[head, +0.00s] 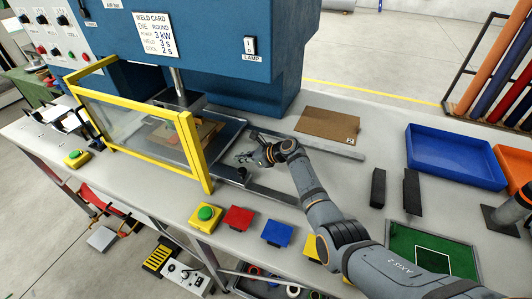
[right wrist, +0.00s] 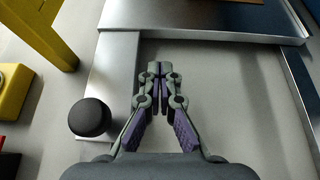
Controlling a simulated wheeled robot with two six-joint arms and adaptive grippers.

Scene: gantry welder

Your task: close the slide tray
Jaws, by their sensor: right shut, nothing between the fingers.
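The slide tray (head: 226,134) is a flat metal plate under the blue press, behind the yellow-framed guard; its near edge shows in the right wrist view (right wrist: 205,22). Metal rails (head: 275,193) run out to the right of the tray. A black round knob (right wrist: 90,117) sits left of my fingers in the wrist view, on the metal rail strip. My right gripper (head: 249,156) is shut and empty, its tips (right wrist: 160,68) just short of the tray edge, between the rails. My left gripper is not in view.
The yellow guard frame (head: 199,165) stands close left of my right gripper. A brown board (head: 327,124), blue bin (head: 455,158) and black blocks (head: 411,192) lie to the right.

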